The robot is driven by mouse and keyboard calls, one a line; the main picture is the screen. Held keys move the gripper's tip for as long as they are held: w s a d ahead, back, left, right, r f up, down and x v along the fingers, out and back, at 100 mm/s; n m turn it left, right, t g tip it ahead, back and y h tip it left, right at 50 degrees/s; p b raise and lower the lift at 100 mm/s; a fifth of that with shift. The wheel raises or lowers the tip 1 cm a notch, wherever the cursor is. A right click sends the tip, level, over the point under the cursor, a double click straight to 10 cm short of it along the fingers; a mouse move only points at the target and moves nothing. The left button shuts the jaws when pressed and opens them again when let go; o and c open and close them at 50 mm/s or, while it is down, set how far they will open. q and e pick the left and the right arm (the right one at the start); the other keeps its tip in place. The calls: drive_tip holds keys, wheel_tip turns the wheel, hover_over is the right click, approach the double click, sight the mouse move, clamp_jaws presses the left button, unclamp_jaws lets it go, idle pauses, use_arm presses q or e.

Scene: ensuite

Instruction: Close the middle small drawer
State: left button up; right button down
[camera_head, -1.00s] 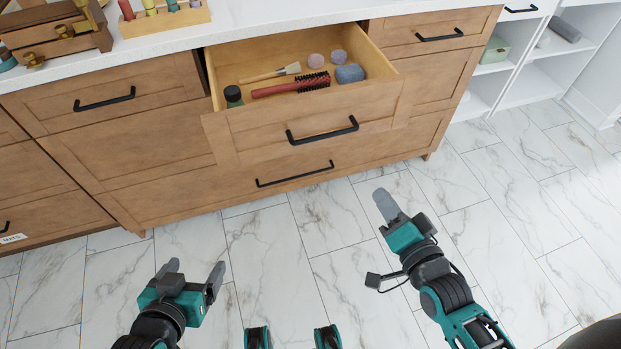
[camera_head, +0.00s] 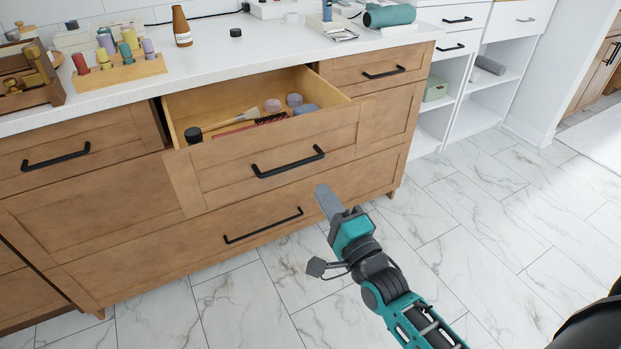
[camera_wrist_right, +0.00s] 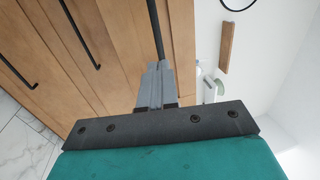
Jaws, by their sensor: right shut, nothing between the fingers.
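The middle small drawer (camera_head: 268,155) is pulled out of the wooden cabinet. Its black bar handle (camera_head: 289,163) is on the front panel. Inside lie a brush, a red hairbrush, a dark-capped bottle and several small round items. My right gripper (camera_head: 326,196) is shut and empty, in front of the cabinet, below and to the right of the drawer handle in the head view. In the right wrist view the shut fingers (camera_wrist_right: 158,85) point towards the wooden fronts, and a black bar handle (camera_wrist_right: 156,28) shows just beyond their tips. I cannot tell whether they touch. My left gripper is out of view.
The white countertop (camera_head: 215,65) holds a wooden rack of colourful bottles (camera_head: 119,71), a brown bottle (camera_head: 181,27) and a teal rolled item (camera_head: 389,15). A closed small drawer (camera_head: 375,72) is right of the open one. The marble floor (camera_head: 480,240) at right is clear.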

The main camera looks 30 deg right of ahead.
drive_tip(key=w+r+b, duration=0.1)
drive_tip(key=w, duration=0.5)
drive_tip(key=shift+a, duration=0.15)
drive_tip(key=shift+r, duration=0.1)
drive_tip(key=shift+w, duration=0.1)
